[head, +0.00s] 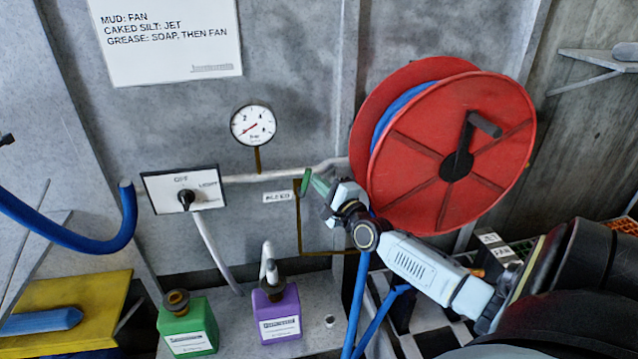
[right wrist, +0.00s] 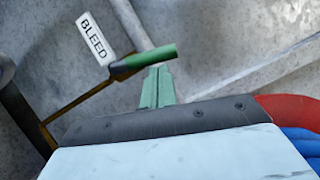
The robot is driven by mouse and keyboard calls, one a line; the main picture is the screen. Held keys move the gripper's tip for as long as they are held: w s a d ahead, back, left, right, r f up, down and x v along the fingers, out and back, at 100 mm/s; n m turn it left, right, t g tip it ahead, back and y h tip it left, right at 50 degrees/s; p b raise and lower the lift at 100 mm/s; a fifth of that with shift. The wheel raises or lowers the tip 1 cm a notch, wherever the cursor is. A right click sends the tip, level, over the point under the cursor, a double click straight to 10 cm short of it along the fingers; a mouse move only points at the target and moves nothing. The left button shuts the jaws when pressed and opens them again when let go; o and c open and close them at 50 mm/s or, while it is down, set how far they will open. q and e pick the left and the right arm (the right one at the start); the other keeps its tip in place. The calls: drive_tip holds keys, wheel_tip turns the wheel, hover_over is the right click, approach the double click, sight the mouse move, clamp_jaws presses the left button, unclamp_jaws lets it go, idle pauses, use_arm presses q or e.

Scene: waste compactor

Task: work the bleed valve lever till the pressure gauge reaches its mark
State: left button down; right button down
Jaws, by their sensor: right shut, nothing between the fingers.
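The round white pressure gauge (head: 254,125) is on the grey wall; its needle seems to point to the lower left, and its mark is too small to make out. The bleed lever has a green grip (head: 305,182), beside the BLEED label (head: 278,197). In the right wrist view the lever's green grip (right wrist: 150,60) lies across the picture, on a brass-coloured rod. My right gripper (head: 319,186) is shut and empty just right of the grip. Its green fingertips (right wrist: 157,86) point at the grip; I cannot tell whether they touch it. My left gripper is out of view.
A red hose reel (head: 480,125) stands close behind and right of my right gripper. A selector switch (head: 186,198) is to the left on the wall. Green (head: 187,328) and purple (head: 277,312) bottles stand below.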

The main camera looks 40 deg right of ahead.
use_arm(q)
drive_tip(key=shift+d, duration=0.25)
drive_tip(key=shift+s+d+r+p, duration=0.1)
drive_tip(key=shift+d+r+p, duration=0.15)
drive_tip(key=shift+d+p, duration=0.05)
use_arm(e)
drive_tip(key=s+a+f, duration=0.1)
drive_tip(key=s+a, duration=0.1)
drive_tip(key=s, duration=1.1)
drive_tip(key=shift+f, duration=0.35)
drive_tip(key=s+a+f+n+g, duration=0.2)
drive_tip(key=s+f+n+g, duration=0.1)
drive_tip(key=f, duration=0.7)
drive_tip(key=s+a+f+n+g+y, duration=0.1)
drive_tip(key=s+f+n+g, duration=0.2)
drive_tip(key=f, duration=0.7)
drive_tip(key=s+a+f+n+g, duration=0.2)
drive_tip(key=s+f+n, duration=0.2)
drive_tip(key=f, duration=0.6)
drive_tip(key=s+a+f+n+g+y, duration=0.1)
drive_tip(key=s+a+f+n+g, duration=0.4)
drive_tip(key=s, duration=0.7)
drive_tip(key=s+a+f+n+g+y, duration=0.1)
drive_tip(key=s+a+f+n+g, duration=0.4)
drive_tip(key=s+a+f+n, duration=0.5)
drive_tip(key=s+a+f, duration=0.3)
drive_tip(key=f, duration=0.2)
drive_tip(key=shift+n, duration=0.3)
